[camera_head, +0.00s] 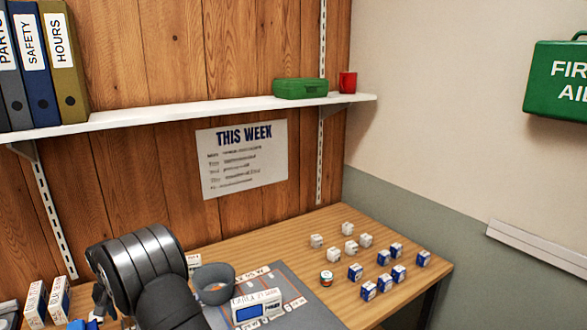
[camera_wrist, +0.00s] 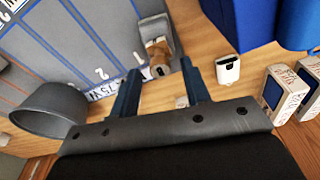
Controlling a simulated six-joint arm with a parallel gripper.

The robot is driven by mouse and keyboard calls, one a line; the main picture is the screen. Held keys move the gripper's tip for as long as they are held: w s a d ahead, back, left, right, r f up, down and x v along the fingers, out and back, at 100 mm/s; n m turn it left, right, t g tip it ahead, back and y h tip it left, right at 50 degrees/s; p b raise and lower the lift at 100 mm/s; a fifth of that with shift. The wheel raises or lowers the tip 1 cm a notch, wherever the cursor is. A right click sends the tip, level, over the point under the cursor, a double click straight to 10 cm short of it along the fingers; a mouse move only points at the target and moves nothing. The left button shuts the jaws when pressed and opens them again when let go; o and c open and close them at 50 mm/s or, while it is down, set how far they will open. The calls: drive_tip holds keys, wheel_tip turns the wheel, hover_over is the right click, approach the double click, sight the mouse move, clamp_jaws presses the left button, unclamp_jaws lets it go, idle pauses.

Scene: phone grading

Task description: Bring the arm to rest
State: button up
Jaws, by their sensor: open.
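My arm (camera_head: 140,270) shows as a dark, bent shape at the lower left of the head view. It hides its own gripper there. In the wrist view my gripper (camera_wrist: 160,66) is open, with its two blue fingers apart. A small brown and white object (camera_wrist: 158,50) appears between the fingertips, near the edge of the grey mat (camera_wrist: 70,55). I cannot tell its distance from the fingers, but neither finger is seen closed on it.
Several small white and blue boxes (camera_head: 368,290) stand at the table's right. Blue bins (camera_wrist: 243,20) and white cartons (camera_wrist: 284,90) lie right in the wrist view. A shelf (camera_head: 190,112) hangs above.

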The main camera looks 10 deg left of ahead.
wheel_tip(320, 180, down, 2)
drive_tip(key=shift+w+f, duration=0.1)
drive_tip(key=shift+f, duration=0.05)
wheel_tip(320, 180, up, 5)
drive_tip(key=shift+a+f, duration=0.1)
drive_tip(key=shift+f, duration=0.1)
drive_tip(key=w+d+r, duration=0.5)
drive_tip(key=d+r, duration=0.2)
drive_tip(key=d, duration=0.4)
drive_tip(key=w+d+f, duration=0.4)
drive_tip(key=d, duration=0.4)
drive_tip(key=s+a+f, duration=0.1)
drive_tip(key=a+f, duration=0.1)
drive_tip(key=a, duration=0.1)
drive_tip(key=s+a+f, duration=0.1)
drive_tip(key=a+f, duration=0.1)
drive_tip(key=a, duration=0.1)
drive_tip(key=s+a+f, duration=0.1)
drive_tip(key=a+f, duration=0.2)
drive_tip(key=a, duration=0.1)
drive_tip(key=shift+s+a, duration=0.1)
drive_tip(key=shift+s, duration=0.05)
wheel_tip(320, 180, down, 3)
drive_tip(key=shift+a+f, duration=0.1)
drive_tip(key=shift+a, duration=0.05)
drive_tip(key=shift+f, duration=0.45)
